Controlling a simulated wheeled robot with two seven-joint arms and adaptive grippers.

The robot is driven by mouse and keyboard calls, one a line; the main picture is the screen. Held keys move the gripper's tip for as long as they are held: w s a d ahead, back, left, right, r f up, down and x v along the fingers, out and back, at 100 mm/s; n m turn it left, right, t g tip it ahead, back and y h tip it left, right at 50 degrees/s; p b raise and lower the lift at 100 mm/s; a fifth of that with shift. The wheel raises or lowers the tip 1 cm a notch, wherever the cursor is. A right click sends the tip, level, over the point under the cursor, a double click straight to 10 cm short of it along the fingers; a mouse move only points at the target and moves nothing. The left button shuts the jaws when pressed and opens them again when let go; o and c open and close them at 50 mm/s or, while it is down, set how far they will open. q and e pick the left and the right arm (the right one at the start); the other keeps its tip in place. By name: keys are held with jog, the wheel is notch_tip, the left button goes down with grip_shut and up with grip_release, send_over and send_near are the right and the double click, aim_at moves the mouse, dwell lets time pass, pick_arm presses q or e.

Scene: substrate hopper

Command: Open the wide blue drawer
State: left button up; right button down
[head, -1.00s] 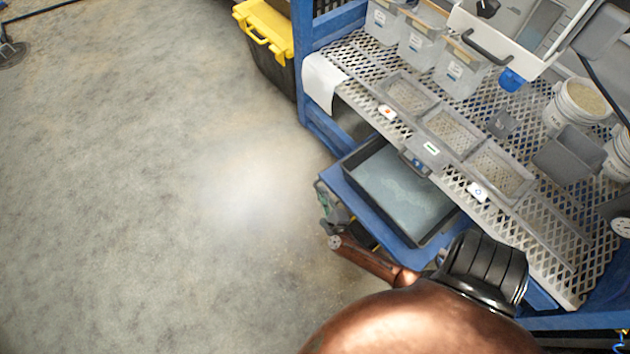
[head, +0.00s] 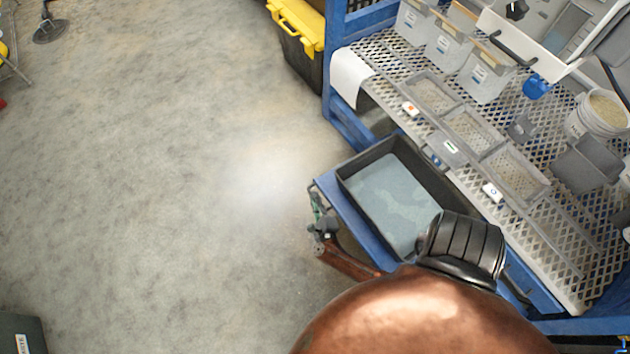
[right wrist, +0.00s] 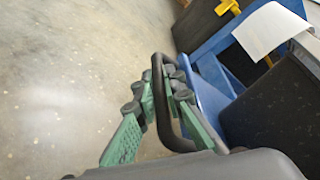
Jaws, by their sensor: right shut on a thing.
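The wide blue drawer (head: 352,214) stands pulled out from under the mesh bench top, with a dark tray (head: 362,189) inside it. In the right wrist view its blue front (right wrist: 207,103) lies just right of a dark bar handle (right wrist: 157,105). My right gripper (head: 322,228), with green fingers, is at the drawer's outer front side. In the right wrist view its fingers (right wrist: 172,82) are closed around the handle. My copper-coloured arm hides the drawer's near end in the head view. My left gripper is not in view.
The mesh bench top (head: 400,65) holds clear bins (head: 487,77), shallow trays and a white bucket (head: 598,115). A black box with a yellow lid (head: 297,25) stands beside the blue frame. The floor (head: 170,200) left of the drawer is clear.

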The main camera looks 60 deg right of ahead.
jog(key=shift+s, duration=0.1)
jog(key=c, duration=2)
grip_release()
